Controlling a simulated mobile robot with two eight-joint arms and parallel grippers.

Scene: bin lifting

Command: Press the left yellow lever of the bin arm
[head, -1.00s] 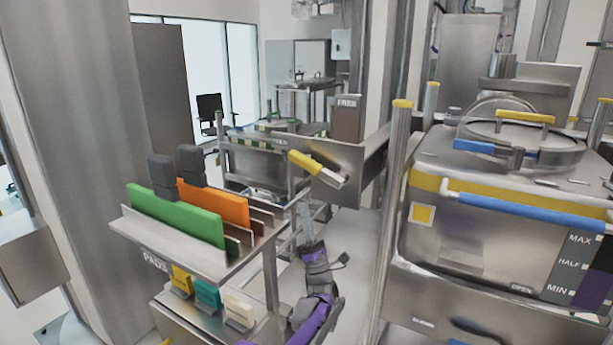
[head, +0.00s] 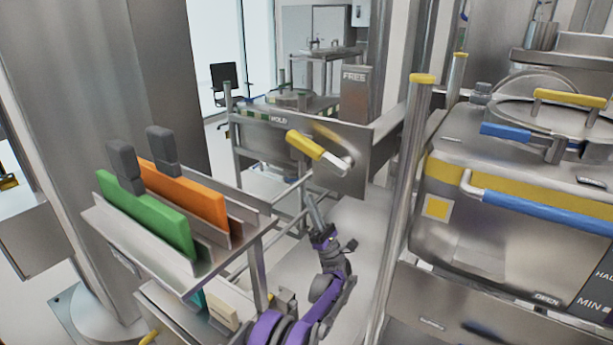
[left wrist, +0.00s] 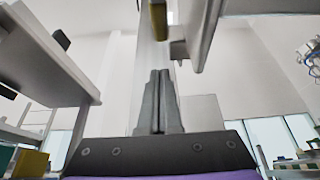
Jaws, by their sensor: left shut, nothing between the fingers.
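The left yellow lever (head: 306,145) has a yellow grip at the left end of a pale metal arm, which joins a steel plate (head: 350,140). It slopes down to the right. In the left wrist view, a yellow end (left wrist: 158,18) shows at the top centre, beyond the fingertips. My left gripper (head: 310,200) is below the lever in the head view, pointing up. Its dark fingers are closed together and empty, as the left wrist view (left wrist: 159,75) also shows. A gap shows between fingertips and lever. My right gripper is not in view.
A steel rack (head: 240,222) with green (head: 150,215) and orange (head: 185,190) boards stands left of my arm. A tall post (head: 405,180) and a large steel bin (head: 470,235) with a blue handle stand to the right. Open floor shows between.

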